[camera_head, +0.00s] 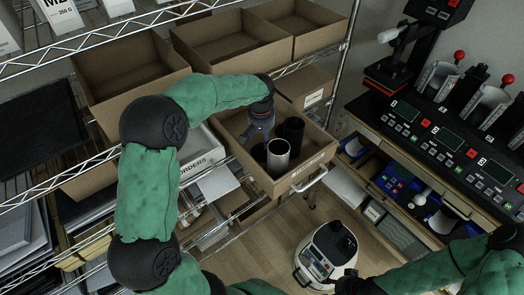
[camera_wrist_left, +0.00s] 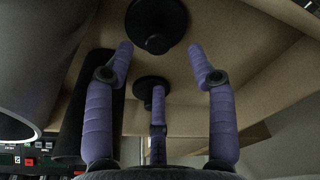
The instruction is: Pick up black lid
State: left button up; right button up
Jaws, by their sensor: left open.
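My left gripper (camera_head: 262,128) reaches down into an open cardboard bin (camera_head: 303,166) on the shelf rack. In the left wrist view its purple fingers (camera_wrist_left: 160,58) are spread, with nothing between them. Two black round lid-like pieces with knobs lie in the bin: one at the top of the wrist view (camera_wrist_left: 156,22), just beyond the fingertips, and one lower (camera_wrist_left: 151,84), partly behind the third finger. In the head view the gripper and bin hide them.
A grey cylinder (camera_head: 278,156) and a black cylinder (camera_head: 292,130) stand in the bin close to the gripper. Cardboard bins (camera_head: 228,40) fill the shelf above. A press station with screens (camera_head: 448,135) is at right. A white appliance (camera_head: 326,254) stands below on the wooden floor.

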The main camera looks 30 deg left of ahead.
aim_at(262, 145)
pick_arm(q)
jog(key=shift+s+f, duration=0.1)
jog(key=shift+f, duration=0.3)
notch_tip(262, 145, down, 4)
jog(key=shift+f, duration=0.2)
jog(key=c, duration=1)
